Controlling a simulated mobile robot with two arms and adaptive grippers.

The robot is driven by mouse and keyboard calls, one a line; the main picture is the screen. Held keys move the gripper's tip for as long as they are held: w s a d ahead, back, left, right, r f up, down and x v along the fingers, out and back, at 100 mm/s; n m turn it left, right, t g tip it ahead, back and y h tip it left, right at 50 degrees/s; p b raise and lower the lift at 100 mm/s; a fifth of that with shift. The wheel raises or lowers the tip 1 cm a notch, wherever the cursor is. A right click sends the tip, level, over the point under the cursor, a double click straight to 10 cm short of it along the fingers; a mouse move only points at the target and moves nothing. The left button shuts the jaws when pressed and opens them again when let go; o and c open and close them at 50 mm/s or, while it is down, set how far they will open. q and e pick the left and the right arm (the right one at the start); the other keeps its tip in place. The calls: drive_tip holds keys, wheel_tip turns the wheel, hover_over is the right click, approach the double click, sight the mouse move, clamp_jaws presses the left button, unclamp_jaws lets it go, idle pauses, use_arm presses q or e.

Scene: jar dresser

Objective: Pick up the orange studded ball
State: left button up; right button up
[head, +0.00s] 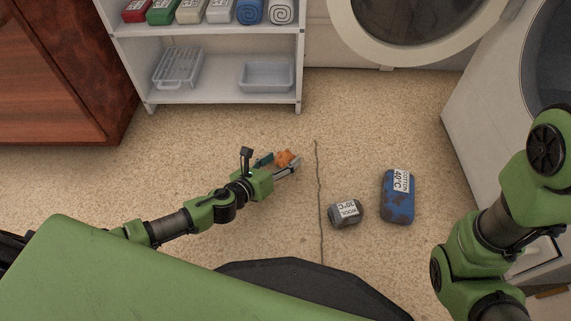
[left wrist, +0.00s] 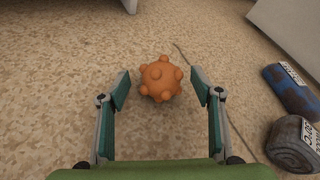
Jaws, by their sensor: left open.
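The orange studded ball (head: 284,157) lies on the speckled floor, left of a thin dark line. My left gripper (head: 280,163) is open, with the ball at its fingertips in the head view. In the left wrist view the ball (left wrist: 161,79) sits centred ahead, between and slightly beyond the two open fingertips of the gripper (left wrist: 160,88). A gap of floor shows on both sides, and neither finger touches it. My right arm is at the right of the head view; its gripper is not visible.
A grey roll labelled wool (head: 345,213) and a blue bundle labelled cotton (head: 397,196) lie to the right on the floor. A white shelf (head: 225,97) stands behind, a wooden cabinet (head: 65,75) at left, washing machines at back and right. Floor around the ball is clear.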

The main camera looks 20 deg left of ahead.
use_arm(q)
drive_tip(key=shift+w+d+f, duration=0.2)
drive_tip(key=shift+w, duration=0.45)
drive_tip(key=c, duration=1.2)
